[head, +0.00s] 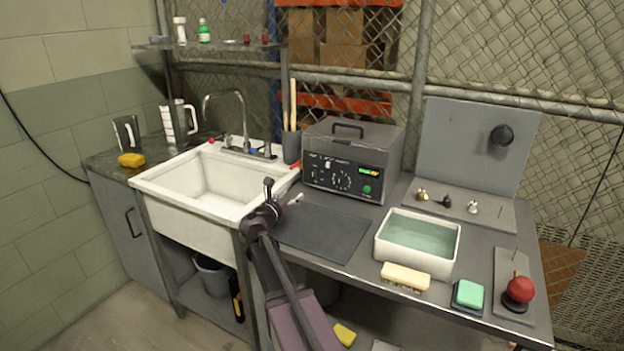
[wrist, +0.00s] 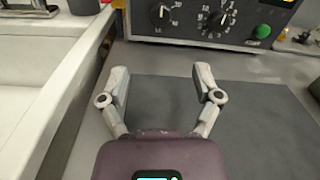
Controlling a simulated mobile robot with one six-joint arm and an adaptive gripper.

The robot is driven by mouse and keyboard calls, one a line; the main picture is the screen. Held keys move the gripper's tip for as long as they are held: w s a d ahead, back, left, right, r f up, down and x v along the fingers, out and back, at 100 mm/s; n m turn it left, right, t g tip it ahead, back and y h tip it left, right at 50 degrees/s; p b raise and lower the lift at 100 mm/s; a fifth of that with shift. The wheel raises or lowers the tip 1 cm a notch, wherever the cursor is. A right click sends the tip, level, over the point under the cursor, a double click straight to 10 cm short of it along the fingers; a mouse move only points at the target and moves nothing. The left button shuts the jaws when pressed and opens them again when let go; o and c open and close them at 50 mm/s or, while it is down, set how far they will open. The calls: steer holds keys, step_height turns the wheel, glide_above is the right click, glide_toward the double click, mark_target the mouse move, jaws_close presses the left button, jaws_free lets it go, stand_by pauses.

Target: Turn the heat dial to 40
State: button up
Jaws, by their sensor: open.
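The grey machine (head: 318,172) with a lidded top stands at the back of the counter. Its black front panel carries dials, a small lit display (head: 370,171) and a green button (head: 367,189). In the wrist view two black dials show at the top: a left dial (wrist: 163,13) and a right dial (wrist: 217,20), each ringed by white marks. I cannot read which is the heat dial or its setting. My gripper (wrist: 161,76) is open and empty, above the dark mat in front of the panel, apart from the dials. It also shows in the head view (head: 283,191).
A white sink (head: 157,186) with a faucet is left of my gripper. The dark mat (head: 325,232) is bare. A white basin of liquid (head: 447,265), a cream brush (head: 405,277), a green sponge (head: 469,294) and a red knob (head: 520,289) are at the right.

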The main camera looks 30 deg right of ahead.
mark_target(312, 177)
steer(key=shift+d, duration=0.1)
steer(key=x, duration=1.3)
steer(key=shift+w+d, duration=0.1)
steer(key=shift+d, duration=0.15)
jaws_close()
